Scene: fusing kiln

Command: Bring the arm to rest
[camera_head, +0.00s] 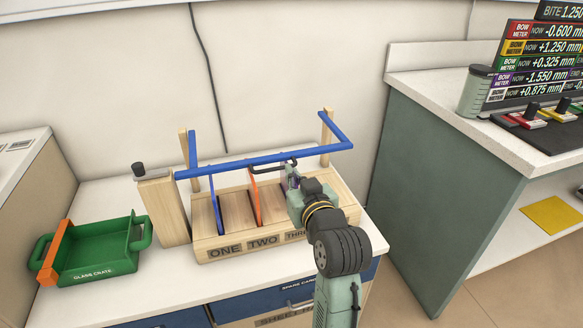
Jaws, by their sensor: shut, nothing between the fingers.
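My arm reaches up from the bottom of the head view, and my gripper (294,183) is over the right part of a wooden rack (228,253). The jaws look shut and empty; the fingertips are small and partly hidden by my wrist. The rack's front reads ONE, TWO and a partly covered THREE. A blue upright piece (215,206) and an orange one (255,197) stand in it. A bit of purple shows beside my gripper; I cannot tell whether they touch. A thin dark bar (270,168) lies just left of my gripper.
A blue rail frame (265,158) on wooden posts runs close behind my gripper. A wooden block (163,208) with a dark knob and a green glass crate (100,258) with an orange bar stand left. A counter (460,120) with meter displays (540,60) is at right.

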